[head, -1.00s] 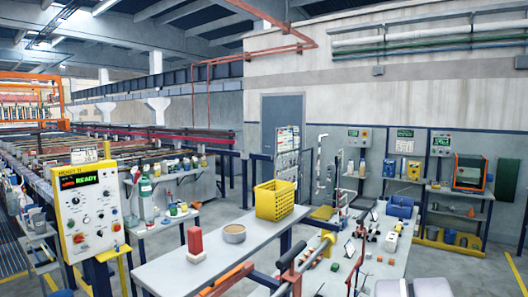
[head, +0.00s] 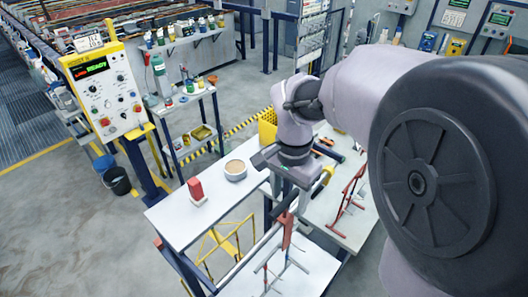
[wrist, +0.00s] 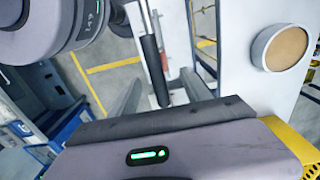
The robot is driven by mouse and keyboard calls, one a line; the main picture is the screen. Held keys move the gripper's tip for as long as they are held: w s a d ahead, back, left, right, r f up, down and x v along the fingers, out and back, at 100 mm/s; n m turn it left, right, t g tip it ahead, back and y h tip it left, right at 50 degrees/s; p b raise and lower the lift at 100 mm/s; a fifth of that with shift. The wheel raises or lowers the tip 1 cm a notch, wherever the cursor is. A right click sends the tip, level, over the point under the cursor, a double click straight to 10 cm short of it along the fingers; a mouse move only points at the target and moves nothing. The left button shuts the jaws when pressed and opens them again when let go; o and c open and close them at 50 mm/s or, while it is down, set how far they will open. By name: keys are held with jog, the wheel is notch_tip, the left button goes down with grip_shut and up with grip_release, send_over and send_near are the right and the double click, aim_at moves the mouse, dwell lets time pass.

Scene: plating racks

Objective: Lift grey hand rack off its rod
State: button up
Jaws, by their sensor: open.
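My gripper (head: 288,187) is open and points down over the rail beside the white bench. In the head view, a red part (head: 287,228) and thin branched wires hang below my gripper. My arm and gripper hide much of the rack and its rod. I cannot tell whether the fingers touch it.
The white bench (head: 185,220) holds a red block (head: 196,188) and a round tan-filled bowl (head: 235,170). A yellow basket (head: 267,125) is partly behind my arm. A second table (head: 345,232) carries red racks.

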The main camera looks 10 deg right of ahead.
aim_at(287, 214)
jog(key=f, duration=0.5)
jog(key=shift+s+a, duration=0.1)
jog(key=shift+s, duration=0.15)
jog(key=shift+w+f, duration=0.2)
jog(key=shift+f, duration=0.4)
jog(key=shift+s, duration=0.1)
grip_shut()
dwell(0.3)
jog(key=c, duration=0.7)
grip_release()
grip_shut()
jog(key=shift+r, duration=0.1)
jog(key=shift+r, duration=0.1)
